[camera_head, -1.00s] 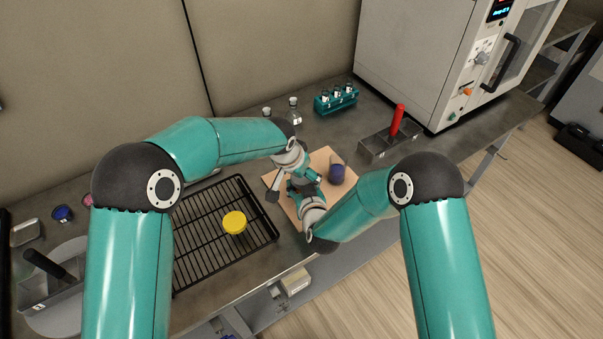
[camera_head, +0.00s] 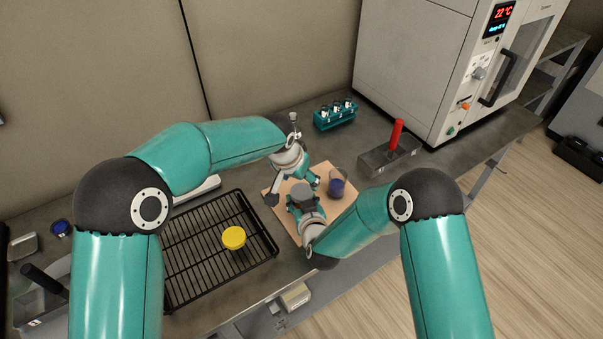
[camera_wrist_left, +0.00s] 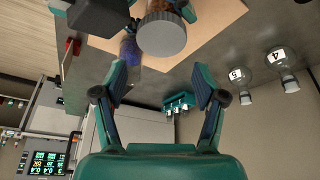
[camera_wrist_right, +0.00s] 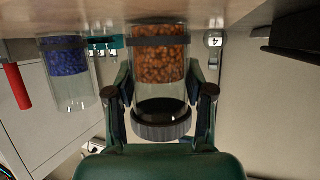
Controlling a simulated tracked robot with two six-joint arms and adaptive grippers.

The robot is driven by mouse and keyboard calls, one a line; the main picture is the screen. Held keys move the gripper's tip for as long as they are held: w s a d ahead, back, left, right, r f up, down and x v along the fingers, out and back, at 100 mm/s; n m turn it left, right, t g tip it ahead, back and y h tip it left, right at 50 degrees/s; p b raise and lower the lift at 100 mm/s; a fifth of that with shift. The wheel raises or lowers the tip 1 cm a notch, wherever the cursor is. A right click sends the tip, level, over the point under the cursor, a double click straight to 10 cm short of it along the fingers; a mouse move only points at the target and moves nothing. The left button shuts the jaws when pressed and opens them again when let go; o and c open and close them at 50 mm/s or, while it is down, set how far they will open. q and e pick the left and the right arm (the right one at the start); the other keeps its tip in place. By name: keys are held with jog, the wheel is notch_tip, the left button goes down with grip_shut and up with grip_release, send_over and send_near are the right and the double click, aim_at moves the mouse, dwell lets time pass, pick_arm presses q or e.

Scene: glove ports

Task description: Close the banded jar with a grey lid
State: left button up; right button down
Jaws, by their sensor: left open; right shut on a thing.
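A clear jar of orange-brown beads (camera_wrist_right: 160,65) with a dark band stands on the tan board (camera_head: 283,199). A ribbed grey lid (camera_wrist_right: 162,128) sits on its mouth; I cannot tell how tight it is. The lid also shows from above in the left wrist view (camera_wrist_left: 162,35) and head view (camera_head: 301,190). My right gripper (camera_wrist_right: 160,85) is shut on the jar, one finger on each side. My left gripper (camera_wrist_left: 160,82) is open and empty, apart from the lid, on its far side in the head view (camera_head: 313,179).
A jar with blue contents (camera_wrist_right: 68,65), also with a dark band, stands close by on the board. A yellow lid (camera_head: 234,237) lies on the black rack (camera_head: 190,262). Flasks (camera_wrist_left: 283,62), a teal vial rack (camera_head: 335,115) and a metal box with a red handle (camera_head: 397,133) stand behind.

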aim_at(301, 191)
pick_arm(q)
jog(key=n, duration=0.2)
jog(key=s+a+n, duration=0.1)
jog(key=n, duration=0.1)
jog(key=shift+s+f+g+y, duration=0.15)
jog(key=shift+g+y, duration=0.15)
jog(key=shift+g, duration=0.1)
jog(key=shift+s+a+r+n, duration=0.1)
jog(key=shift+a+r+n, duration=0.15)
jog(key=shift+n, duration=0.75)
notch_tip(301, 191, up, 5)
jog(key=w+a+n+g+y, duration=0.2)
jog(key=n, duration=1.4)
jog(key=d+n, duration=0.1)
jog(key=n, duration=0.1)
jog(key=d+f+n, duration=0.1)
jog(key=n, duration=0.2)
jog(key=d+f+n+g, duration=0.1)
jog(key=d+n, duration=0.1)
jog(key=n, duration=0.1)
jog(key=shift+w+f, duration=0.1)
jog(key=shift+w, duration=0.05)
jog(key=shift+f, duration=4)
